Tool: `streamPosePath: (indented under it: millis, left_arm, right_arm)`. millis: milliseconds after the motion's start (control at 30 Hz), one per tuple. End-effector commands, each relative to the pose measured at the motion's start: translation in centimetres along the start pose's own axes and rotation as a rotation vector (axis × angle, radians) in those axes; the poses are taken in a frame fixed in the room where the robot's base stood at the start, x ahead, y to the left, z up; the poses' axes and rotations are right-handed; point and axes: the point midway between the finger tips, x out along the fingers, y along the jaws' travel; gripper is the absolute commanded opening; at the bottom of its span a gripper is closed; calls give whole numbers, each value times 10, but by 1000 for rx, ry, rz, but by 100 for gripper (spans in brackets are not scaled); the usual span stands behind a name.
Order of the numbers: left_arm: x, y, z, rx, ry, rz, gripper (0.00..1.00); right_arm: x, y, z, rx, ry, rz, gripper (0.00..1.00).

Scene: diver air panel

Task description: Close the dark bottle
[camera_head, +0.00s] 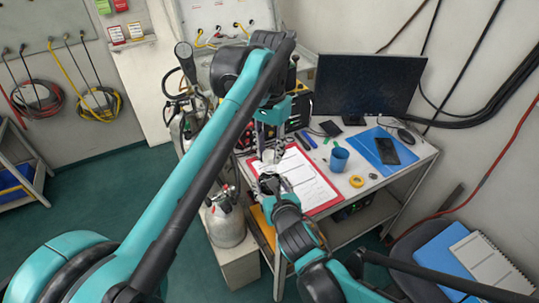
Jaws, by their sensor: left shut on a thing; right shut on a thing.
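My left gripper (268,152) comes down from above, over the left part of the work table (398,168). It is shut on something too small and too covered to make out. My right gripper (268,181) is just below it in the picture, reaching up from the lower right. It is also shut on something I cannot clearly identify. The two grippers are close together, near the left side of the red clipboard (329,204). I cannot pick out the dark bottle or its closure for certain; the grippers and arms hide much of that spot.
A blue cup (339,161), a yellow tape roll (357,181) and a monitor (350,85) stand on the table. A dark phone (387,151) lies on a blue folder (367,139). Grey gas cylinders (226,226) stand left of the table. A chair (408,247) is at lower right.

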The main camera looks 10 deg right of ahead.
Motion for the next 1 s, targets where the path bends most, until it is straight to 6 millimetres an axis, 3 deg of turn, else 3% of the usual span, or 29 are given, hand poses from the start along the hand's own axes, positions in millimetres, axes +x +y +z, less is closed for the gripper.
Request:
streamPosePath:
  millis: [433, 1000]
  left_arm:
    - [18, 0, 0, 0, 0, 0, 21]
    - [19, 0, 0, 0, 0, 0, 21]
  right_arm:
    - [0, 0, 0, 0, -1, 0, 1]
    - [0, 0, 0, 0, -1, 0, 1]
